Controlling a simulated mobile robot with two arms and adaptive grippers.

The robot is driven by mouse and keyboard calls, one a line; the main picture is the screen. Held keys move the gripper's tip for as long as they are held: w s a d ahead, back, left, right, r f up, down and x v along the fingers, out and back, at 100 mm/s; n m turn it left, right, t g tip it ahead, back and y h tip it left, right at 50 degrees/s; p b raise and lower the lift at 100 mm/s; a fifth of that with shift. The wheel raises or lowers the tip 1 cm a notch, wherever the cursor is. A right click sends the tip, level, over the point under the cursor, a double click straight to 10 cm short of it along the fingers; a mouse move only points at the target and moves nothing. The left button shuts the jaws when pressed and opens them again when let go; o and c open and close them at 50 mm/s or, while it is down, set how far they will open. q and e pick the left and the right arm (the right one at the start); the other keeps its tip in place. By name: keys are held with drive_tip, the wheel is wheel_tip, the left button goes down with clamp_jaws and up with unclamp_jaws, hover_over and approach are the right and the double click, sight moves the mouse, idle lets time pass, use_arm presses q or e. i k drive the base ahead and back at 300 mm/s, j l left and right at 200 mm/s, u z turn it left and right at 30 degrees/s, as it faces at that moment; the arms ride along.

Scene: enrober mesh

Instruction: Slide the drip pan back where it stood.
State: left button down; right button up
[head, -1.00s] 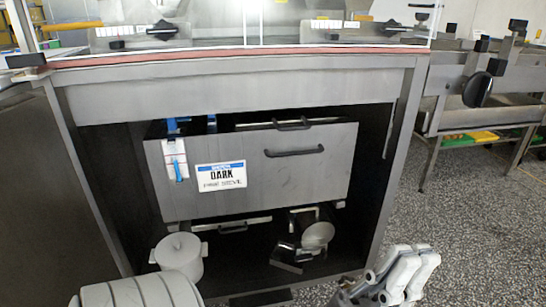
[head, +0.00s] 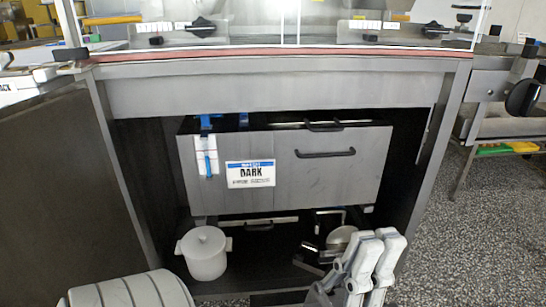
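What looks like the drip pan (head: 275,221) is a low, dark piece with a pale front edge and a small dark handle, under the big grey box in the open cabinet. Its depth and sides are lost in shadow. My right gripper is not in view.
The grey box (head: 330,173) bears a DARK label and a handle. A white lidded pot (head: 203,257) stands at the cabinet's lower left. A round metal piece (head: 341,238) with dark parts is at the lower right. Speckled floor (head: 460,240) is clear to the right.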

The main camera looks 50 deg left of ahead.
sight(306, 257)
drive_tip(key=u, duration=2.4)
drive_tip(key=i+l, duration=0.3)
drive_tip(key=i, duration=0.2)
